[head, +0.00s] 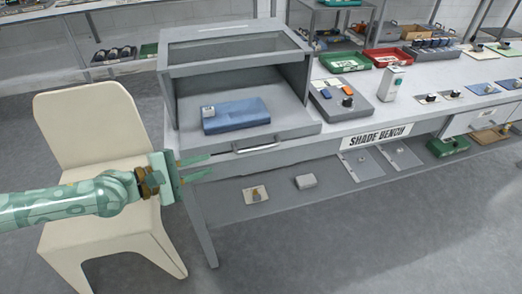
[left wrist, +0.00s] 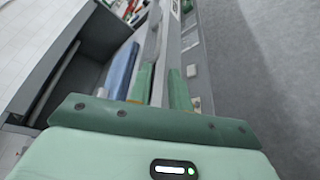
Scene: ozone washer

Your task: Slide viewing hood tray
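The viewing hood (head: 235,55) is a grey box with a dark window on top and an open front, standing on the bench. Its flat grey tray (head: 290,132) lies at the open front, with a bar handle (head: 257,148) on its front edge. A folded blue cloth (head: 236,115) with a small tag lies on the tray. My left gripper (head: 203,166) is open, its green fingers apart, at the left end of the handle. In the left wrist view, the fingers (left wrist: 161,88) stand apart with the tray's front strip running ahead between them. Contact is unclear. My right gripper is out of view.
A cream chair (head: 95,130) stands close behind my left arm. A lower shelf (head: 280,200) holds small items. The floor in front is clear.

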